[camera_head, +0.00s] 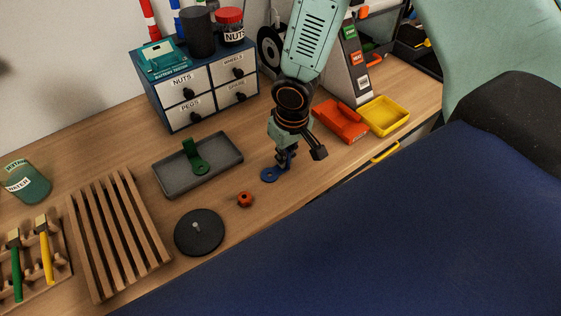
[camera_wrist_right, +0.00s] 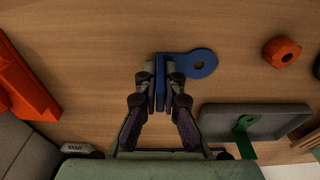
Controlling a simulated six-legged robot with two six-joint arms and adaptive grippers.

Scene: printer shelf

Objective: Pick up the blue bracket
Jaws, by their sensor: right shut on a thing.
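The blue bracket (camera_head: 270,175) is at the desk's front, right of the grey tray, with its flat round-holed end low at the wood. In the right wrist view the blue bracket (camera_wrist_right: 200,64) has its upright plate between my fingers and its holed end sticking out to the right. My right gripper (camera_head: 287,160) is shut on that plate; it also shows in the right wrist view (camera_wrist_right: 161,85). I cannot tell whether the bracket touches the desk. My left gripper is not in view.
A grey tray (camera_head: 224,174) with a green bracket (camera_head: 196,158) lies left of the gripper. An orange nut (camera_head: 245,199) and a black disc (camera_head: 200,233) are in front. A red-orange part (camera_head: 341,121) and yellow tray (camera_head: 385,115) lie right. A drawer cabinet (camera_head: 205,92) stands behind.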

